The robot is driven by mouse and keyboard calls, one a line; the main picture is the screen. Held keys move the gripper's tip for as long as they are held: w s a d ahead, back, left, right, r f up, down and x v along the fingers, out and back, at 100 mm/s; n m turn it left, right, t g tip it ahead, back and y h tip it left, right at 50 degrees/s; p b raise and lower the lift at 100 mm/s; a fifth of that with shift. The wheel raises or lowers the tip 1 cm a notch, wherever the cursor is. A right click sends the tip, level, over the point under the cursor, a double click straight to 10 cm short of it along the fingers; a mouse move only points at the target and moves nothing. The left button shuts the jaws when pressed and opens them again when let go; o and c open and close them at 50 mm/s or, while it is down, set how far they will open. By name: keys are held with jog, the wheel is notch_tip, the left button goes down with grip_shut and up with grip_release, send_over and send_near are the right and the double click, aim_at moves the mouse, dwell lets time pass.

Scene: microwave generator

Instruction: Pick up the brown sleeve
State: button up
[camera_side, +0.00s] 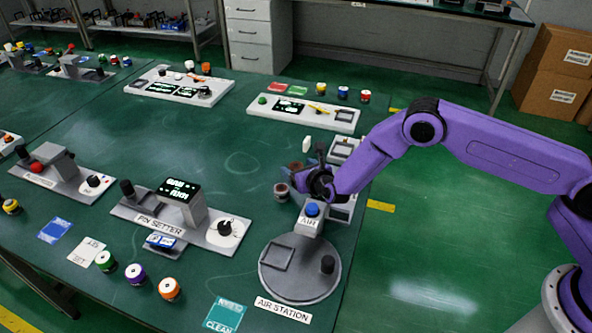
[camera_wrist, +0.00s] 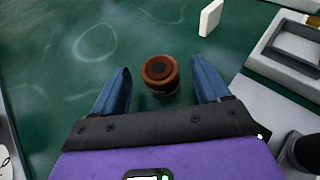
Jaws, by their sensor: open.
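The brown sleeve (camera_wrist: 160,74) is a short upright cylinder with a dark round centre, standing on the green table. In the wrist view it sits between the two blue fingers of my gripper (camera_wrist: 160,80), with a clear gap on each side. The fingers are open and hold nothing. In the side view a small brown-topped cylinder (camera_side: 281,190), which appears to be the sleeve, stands just left of my gripper (camera_side: 303,182). The purple wrist and fingers crowd this spot, so the height of the fingertips above the table is hard to tell.
The air station (camera_side: 300,268) with its blue button (camera_side: 312,210) stands in front of my gripper. The pin setter (camera_side: 222,233) is to the left. A small white block (camera_wrist: 210,17) stands beyond the right finger. The table left of the sleeve is clear.

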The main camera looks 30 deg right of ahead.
jog(key=c, duration=1.2)
jog(key=shift+r, duration=0.1)
